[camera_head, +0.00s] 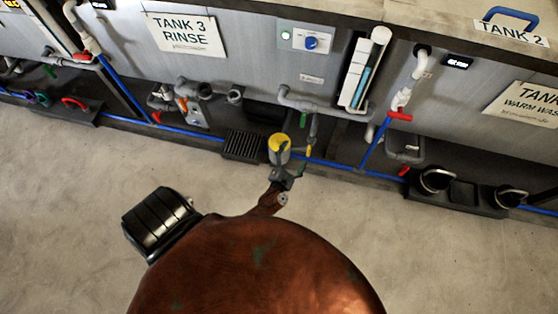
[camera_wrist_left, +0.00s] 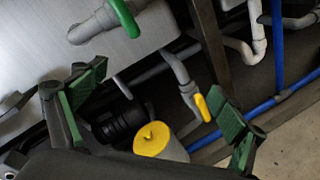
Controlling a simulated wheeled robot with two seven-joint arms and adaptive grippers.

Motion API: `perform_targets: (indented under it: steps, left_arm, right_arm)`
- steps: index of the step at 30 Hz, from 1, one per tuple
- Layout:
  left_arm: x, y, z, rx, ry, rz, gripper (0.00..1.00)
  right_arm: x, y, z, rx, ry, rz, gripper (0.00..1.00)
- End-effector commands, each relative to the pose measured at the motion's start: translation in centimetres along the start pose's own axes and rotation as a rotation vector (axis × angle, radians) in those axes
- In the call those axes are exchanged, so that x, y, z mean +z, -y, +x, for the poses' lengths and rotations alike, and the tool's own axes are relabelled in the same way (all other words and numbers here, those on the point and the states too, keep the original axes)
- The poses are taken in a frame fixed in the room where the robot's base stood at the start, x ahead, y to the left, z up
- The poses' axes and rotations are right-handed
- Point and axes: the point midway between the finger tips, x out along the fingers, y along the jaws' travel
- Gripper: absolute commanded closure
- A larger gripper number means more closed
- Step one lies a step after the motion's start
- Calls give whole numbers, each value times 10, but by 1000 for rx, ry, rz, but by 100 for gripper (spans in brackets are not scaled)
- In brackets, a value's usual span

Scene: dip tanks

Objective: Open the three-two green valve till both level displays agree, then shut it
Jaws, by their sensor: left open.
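A green valve handle (camera_head: 303,118) hangs by the grey pipe (camera_head: 287,98) between Tank 3 and Tank 2. Small black displays sit by Tank 3 (camera_head: 103,4) and Tank 2 (camera_head: 458,61). Their digits are too small to read. My right gripper is not in view.
A yellow-capped cylinder (camera_head: 279,143) stands close to my left gripper; its cap (camera_wrist_left: 153,138) shows between the fingers. A yellow valve handle (camera_wrist_left: 203,107) is near the right finger. A red-handled valve (camera_head: 400,116) is to the right. The floor in front (camera_head: 60,220) is clear.

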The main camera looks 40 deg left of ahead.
Motion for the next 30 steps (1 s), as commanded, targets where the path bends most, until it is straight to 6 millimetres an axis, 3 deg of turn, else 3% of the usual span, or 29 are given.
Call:
perform_targets:
  steps: [18,30]
  left_arm:
    - [-74,59,-66,-291,11,647,10]
    - [-108,80,-102,-426,43,898,10]
  right_arm:
    - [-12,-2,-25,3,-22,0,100]
    - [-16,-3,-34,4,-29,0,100]
